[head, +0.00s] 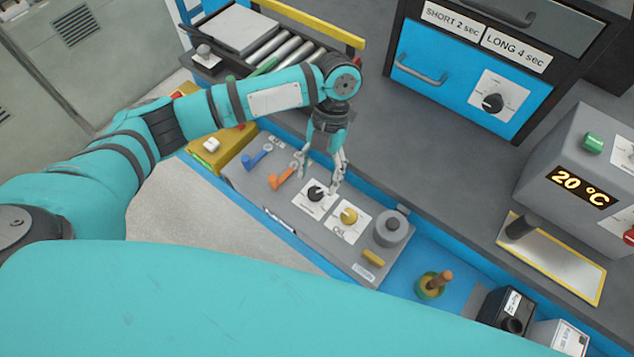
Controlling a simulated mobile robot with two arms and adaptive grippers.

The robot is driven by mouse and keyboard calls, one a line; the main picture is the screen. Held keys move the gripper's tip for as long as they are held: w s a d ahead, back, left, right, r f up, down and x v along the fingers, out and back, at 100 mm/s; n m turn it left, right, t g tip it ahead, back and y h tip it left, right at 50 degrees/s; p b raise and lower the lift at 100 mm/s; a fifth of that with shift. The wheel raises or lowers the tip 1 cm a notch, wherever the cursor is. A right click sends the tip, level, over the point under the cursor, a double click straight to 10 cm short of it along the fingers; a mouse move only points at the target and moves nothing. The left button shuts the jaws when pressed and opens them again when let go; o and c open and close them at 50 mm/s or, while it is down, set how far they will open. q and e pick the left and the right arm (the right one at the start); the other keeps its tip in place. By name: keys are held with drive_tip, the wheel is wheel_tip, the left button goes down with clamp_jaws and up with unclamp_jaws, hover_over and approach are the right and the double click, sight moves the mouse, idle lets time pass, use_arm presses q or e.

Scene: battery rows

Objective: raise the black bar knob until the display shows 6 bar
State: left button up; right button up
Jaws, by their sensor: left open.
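A black knob (316,193) sits on a white plate on the grey panel (240,175) on the bench. My left gripper (319,176) points down at it from above. Its fingers are open, one at the upper left of the knob and one at its upper right. I cannot tell whether they touch it. A second black knob (493,102) is on the blue front of the cabinet. The scale marks around both knobs are too small to read. The lit display (579,187) at the right reads 20 °C; no bar reading is in view. My right gripper is not in view.
Close by the black knob are a yellow knob (349,216), an orange lever (283,177), a blue lever (257,159) and a grey cylinder (391,230). A yellow box (225,150) stands at the panel's left. The dark bench top behind the panel is mostly clear.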

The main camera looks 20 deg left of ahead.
use_arm(q)
drive_tip(key=v, duration=0.8)
idle(0.4)
